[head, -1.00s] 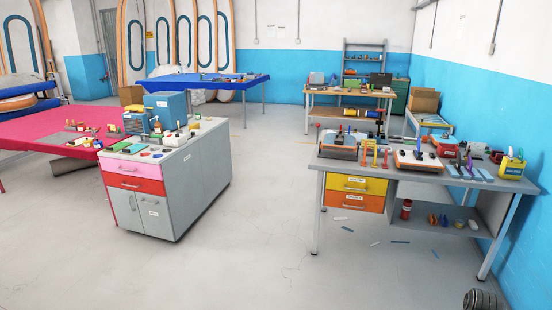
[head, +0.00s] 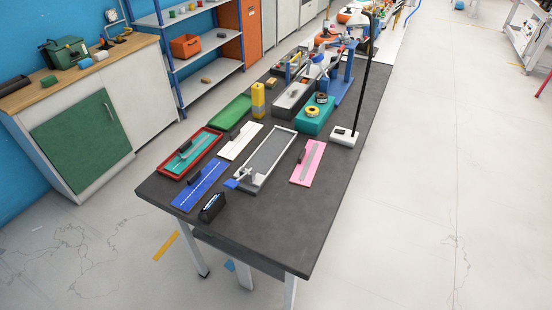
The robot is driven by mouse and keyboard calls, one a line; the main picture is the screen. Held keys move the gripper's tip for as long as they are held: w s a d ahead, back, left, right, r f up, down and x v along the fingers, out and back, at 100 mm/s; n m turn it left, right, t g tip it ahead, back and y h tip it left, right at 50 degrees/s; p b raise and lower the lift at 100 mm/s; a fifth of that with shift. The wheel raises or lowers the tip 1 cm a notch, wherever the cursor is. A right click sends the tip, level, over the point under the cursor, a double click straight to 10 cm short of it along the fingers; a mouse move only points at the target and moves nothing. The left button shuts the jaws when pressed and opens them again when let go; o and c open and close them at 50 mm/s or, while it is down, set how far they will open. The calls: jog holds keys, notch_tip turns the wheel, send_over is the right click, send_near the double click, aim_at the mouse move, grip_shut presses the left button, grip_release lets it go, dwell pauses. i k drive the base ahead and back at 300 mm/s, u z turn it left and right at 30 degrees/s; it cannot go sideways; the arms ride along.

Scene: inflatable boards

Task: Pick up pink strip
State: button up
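A flat pink strip (head: 308,163) lies on the right side of the dark table (head: 245,218) in the head view, near its right edge. A narrow grey piece (head: 312,158) lies along its top, and a small dark item sits at its left edge. The strip lies to the right of a grey tray (head: 265,160) with a small gap between them. My gripper is not in view.
A blue strip (head: 200,186), a red tray (head: 191,153) and a white strip (head: 240,141) lie left of the grey tray. A teal box (head: 314,118) and a lamp with a white base (head: 343,137) stand behind the pink strip. The floor (head: 430,200) on the right is clear.

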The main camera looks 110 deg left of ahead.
aim_at(309, 160)
jog(key=u, duration=4.9)
jog(key=i, duration=2.15)
jog(key=z, duration=0.05)
